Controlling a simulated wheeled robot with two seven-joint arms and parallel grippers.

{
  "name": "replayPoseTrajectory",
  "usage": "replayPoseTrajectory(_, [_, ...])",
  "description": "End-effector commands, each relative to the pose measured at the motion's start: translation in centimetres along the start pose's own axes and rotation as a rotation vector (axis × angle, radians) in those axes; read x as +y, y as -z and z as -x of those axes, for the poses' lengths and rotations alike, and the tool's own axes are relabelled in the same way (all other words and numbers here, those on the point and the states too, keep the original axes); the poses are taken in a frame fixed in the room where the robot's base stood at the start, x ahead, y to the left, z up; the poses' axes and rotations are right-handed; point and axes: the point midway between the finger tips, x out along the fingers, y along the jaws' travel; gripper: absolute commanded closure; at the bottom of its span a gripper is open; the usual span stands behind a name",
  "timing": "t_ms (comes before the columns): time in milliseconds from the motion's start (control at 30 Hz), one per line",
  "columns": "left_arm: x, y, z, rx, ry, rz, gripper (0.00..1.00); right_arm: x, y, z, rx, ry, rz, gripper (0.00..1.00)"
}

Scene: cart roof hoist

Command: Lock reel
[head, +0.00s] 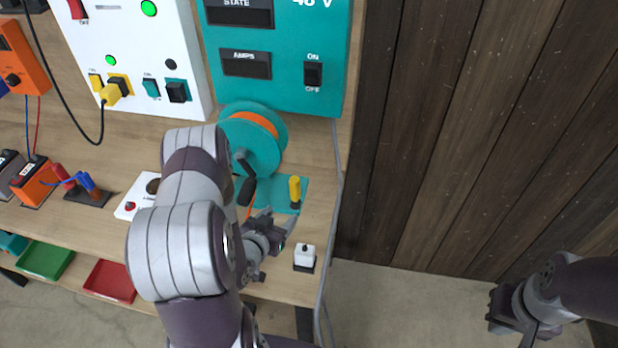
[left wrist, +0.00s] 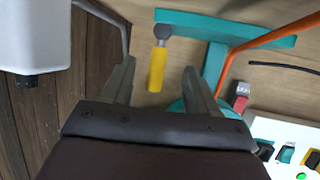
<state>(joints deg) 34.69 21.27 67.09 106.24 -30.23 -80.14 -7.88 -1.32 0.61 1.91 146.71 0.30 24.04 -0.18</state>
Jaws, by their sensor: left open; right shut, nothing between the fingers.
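The teal reel (head: 270,150) with orange cord (head: 258,122) stands on the bench below the teal panel, its dark crank (head: 246,180) facing me. To its right, a yellow-handled lever (head: 295,188) rises from a teal plate (head: 273,196). In the left wrist view the yellow handle (left wrist: 157,68) appears between the finger lines, with a grey end at the top; contact cannot be told. My left gripper (head: 277,221) is open, just in front of the lever. My right gripper (head: 501,310) is shut and empty, far right, away from the bench. My left arm hides part of the bench.
A white block with a black knob (head: 304,258) stands near the bench's front right corner. A white switch box (head: 128,207) lies left of my arm. A grey cable (head: 338,170) runs down the bench's right edge. Green (head: 45,259) and red (head: 110,281) trays sit lower left.

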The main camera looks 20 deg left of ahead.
Motion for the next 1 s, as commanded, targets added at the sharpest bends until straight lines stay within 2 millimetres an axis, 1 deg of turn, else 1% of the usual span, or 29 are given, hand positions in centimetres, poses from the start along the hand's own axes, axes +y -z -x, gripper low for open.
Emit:
replayPoseTrajectory(33, [0.2,0.6,-0.8,0.001,-0.004,-0.003,0.41,0.0,0.1,0.5,0.000,0.000,0.000,1.00])
replayPoseTrajectory(100, [0.1,1.3,-2.3,0.001,-0.004,-0.004,0.41,0.0,0.1,1.0,0.000,0.000,0.000,1.00])
replayPoseTrajectory(300, [0.1,2.9,-6.3,-0.001,-0.003,-0.002,0.41,0.0,0.3,2.1,0.001,0.000,0.000,1.00])
replayPoseTrajectory(500, [0.1,4.1,-9.3,-0.001,-0.001,-0.001,0.41,0.0,0.4,2.9,0.001,0.000,0.000,1.00])
replayPoseTrajectory(700, [0.1,4.0,-10.6,-0.002,0.000,0.000,0.41,0.0,0.4,3.4,0.000,0.000,0.000,1.00])
replayPoseTrajectory(933, [0.1,3.9,-10.7,-0.002,0.000,0.000,0.41,0.0,0.4,3.3,0.000,0.000,0.000,1.00])
replayPoseTrajectory(967, [0.1,3.9,-10.7,-0.002,0.000,0.000,0.44,0.0,0.4,3.3,0.000,0.000,0.000,1.00])
replayPoseTrajectory(1000, [0.1,3.9,-10.7,-0.002,0.000,0.000,0.57,0.0,0.4,3.3,0.000,0.000,0.000,1.00])
